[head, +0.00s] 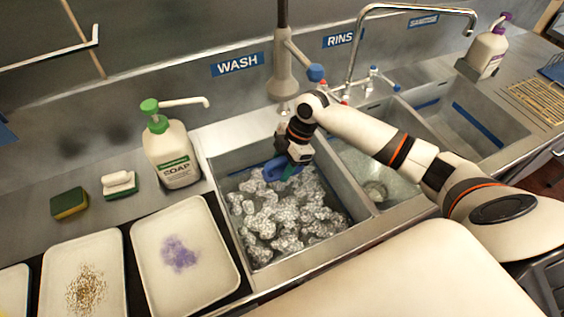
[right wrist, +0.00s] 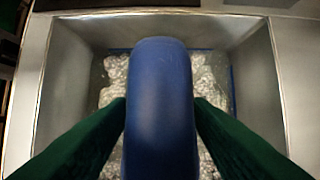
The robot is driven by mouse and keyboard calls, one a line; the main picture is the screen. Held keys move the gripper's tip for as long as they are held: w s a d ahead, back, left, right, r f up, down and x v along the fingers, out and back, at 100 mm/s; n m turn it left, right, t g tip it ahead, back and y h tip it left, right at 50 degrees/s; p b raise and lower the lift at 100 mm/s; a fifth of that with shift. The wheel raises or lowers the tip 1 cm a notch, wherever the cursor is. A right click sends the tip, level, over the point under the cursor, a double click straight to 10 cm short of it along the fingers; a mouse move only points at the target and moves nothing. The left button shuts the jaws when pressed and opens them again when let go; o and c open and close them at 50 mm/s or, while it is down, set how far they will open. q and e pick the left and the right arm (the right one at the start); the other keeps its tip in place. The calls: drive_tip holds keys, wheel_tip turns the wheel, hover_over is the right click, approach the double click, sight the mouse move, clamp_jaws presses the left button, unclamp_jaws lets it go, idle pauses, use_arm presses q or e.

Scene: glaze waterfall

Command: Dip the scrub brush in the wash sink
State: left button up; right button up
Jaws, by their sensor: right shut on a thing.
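My right gripper (head: 289,167) reaches down inside the wash sink (head: 345,216) at its far side. It is shut on a blue thing, seemingly the scrub brush (head: 272,169), just above or touching the white suds. In the right wrist view the rounded blue body of the brush (right wrist: 160,75) lies between two dark green fingers, over the foam and inside the sink walls (right wrist: 255,75). The bristles are hidden, and I cannot tell whether they touch the foam. My left gripper is not in view.
The rinse sink (head: 410,190) and faucet (head: 352,65) stand right of the wash sink. A hanging sprayer (head: 283,75) is close behind my right gripper. A soap bottle (head: 172,155), sponges (head: 69,203) and trays (head: 215,275) with purple and grainy residue fill the left counter.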

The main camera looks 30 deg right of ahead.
wheel_tip(320, 180, down, 5)
drive_tip(key=b, duration=0.4)
wheel_tip(320, 180, down, 15)
drive_tip(key=b, duration=0.8)
drive_tip(key=shift+r+b, duration=0.2)
drive_tip(key=shift+b, duration=0.15)
drive_tip(key=shift+r, duration=0.15)
idle(0.3)
wheel_tip(320, 180, up, 20)
drive_tip(key=p, duration=1.8)
